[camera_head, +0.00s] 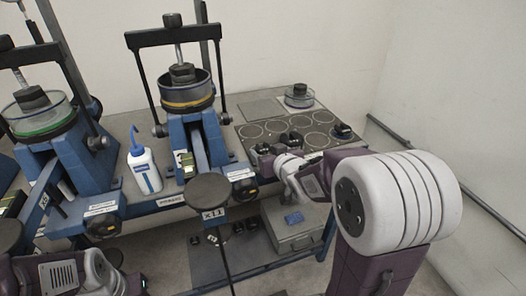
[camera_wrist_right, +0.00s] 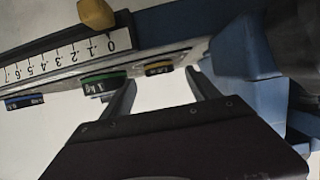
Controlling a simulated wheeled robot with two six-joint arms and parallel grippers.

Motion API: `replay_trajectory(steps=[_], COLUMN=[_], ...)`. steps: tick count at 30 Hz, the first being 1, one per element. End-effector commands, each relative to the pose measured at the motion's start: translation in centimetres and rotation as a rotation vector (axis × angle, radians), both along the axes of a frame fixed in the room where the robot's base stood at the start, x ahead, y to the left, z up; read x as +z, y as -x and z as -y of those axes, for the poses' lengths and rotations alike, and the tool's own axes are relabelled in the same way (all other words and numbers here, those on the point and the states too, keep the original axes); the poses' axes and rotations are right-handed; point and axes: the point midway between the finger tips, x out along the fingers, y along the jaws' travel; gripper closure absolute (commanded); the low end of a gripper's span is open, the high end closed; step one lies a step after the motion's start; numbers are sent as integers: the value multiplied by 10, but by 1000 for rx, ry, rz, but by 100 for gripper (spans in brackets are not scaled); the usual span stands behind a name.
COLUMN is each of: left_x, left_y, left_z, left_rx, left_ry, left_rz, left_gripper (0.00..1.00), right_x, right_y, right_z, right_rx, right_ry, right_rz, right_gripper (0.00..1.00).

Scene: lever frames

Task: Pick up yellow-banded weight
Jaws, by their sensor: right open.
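The yellow-banded weight (camera_wrist_right: 158,68) shows in the right wrist view as a small dark weight with a yellow band. It appears between the two fingertips in the picture; I cannot tell how far beyond them it is. My right gripper (camera_wrist_right: 160,84) is open, and I see nothing held in it. In the head view my right gripper (camera_head: 270,155) is low over the bench's right part, at the front of the dark mat. I cannot pick out the yellow-banded weight there. My left arm enters at the lower left, but its fingers do not show.
A green-banded weight (camera_wrist_right: 103,84) and a blue-banded weight (camera_wrist_right: 24,101) are left of the yellow one. A numbered scale (camera_wrist_right: 62,58) runs behind them. The dark mat (camera_head: 262,133) holds dark weights. A white bottle (camera_head: 144,170) and two blue lever frames stand left.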

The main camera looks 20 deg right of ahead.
Motion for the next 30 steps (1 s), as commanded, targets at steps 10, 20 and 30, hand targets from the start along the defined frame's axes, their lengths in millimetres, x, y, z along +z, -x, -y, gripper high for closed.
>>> replay_trajectory(steps=[10, 20, 30], left_x=[-9, -9, -2], left_y=[0, 0, 0], left_z=[0, 0, 0], left_rx=[0, 0, 0], left_ry=[0, 0, 0], left_rz=[0, 0, 0], left_gripper=[64, 64, 64], right_x=[-12, -12, -4], right_y=[-28, -28, -31], right_z=[1, 1, 1], right_rx=[1, 1, 1], right_ry=[0, -1, 0], right_rz=[0, -1, 1], right_gripper=[30, 96, 96])
